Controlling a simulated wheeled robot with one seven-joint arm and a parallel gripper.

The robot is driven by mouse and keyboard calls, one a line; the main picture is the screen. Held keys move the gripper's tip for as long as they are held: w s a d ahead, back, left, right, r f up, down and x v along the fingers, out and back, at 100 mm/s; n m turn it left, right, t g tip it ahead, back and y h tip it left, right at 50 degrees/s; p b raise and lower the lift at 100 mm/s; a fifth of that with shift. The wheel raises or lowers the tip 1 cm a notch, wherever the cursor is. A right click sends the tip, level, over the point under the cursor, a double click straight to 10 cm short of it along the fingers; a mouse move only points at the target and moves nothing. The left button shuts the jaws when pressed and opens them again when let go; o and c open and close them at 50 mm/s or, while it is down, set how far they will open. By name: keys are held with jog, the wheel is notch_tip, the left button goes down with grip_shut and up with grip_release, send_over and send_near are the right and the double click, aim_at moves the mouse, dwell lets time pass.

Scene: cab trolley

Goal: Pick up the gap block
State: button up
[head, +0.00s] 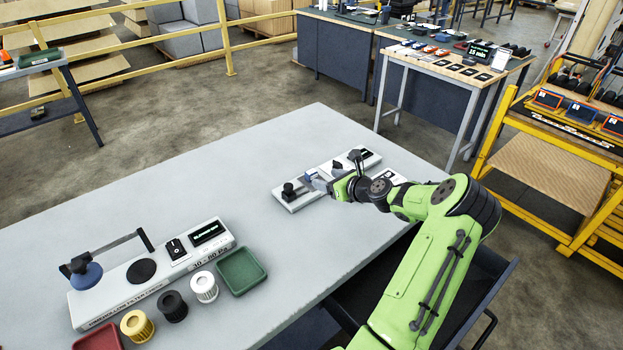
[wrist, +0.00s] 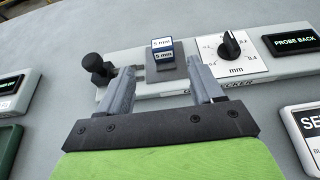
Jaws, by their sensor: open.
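The gap block, a small block with blue and white "5 mm" labels (wrist: 162,54), stands on a grey pad of the white gap checker (wrist: 285,68) in the wrist view. My gripper (wrist: 161,67) is open. Its two grey fingers point toward the block, one to each side in the picture, with clear space between each finger and the block. I cannot tell if the tips are level with it. In the head view my gripper (head: 314,181) is over the left part of the checker (head: 293,203), and I cannot make out the block.
The checker carries a black knob (wrist: 93,63), a dial (wrist: 232,44) and a "PROBE BACK" display (wrist: 291,40). On the grey table (head: 180,195) stand a filter tester (head: 130,287), several filters, a green tray (head: 241,271) and a red tray (head: 98,338). The table's far left is clear.

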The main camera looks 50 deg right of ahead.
aim_at(312, 172)
jog(key=x, duration=0.4)
jog(key=b+x, duration=0.1)
jog(key=x, duration=0.2)
jog(key=shift+d+r, duration=0.1)
jog(key=shift+d, duration=0.15)
jog(key=shift+s+r, duration=0.1)
jog(key=c, duration=1.2)
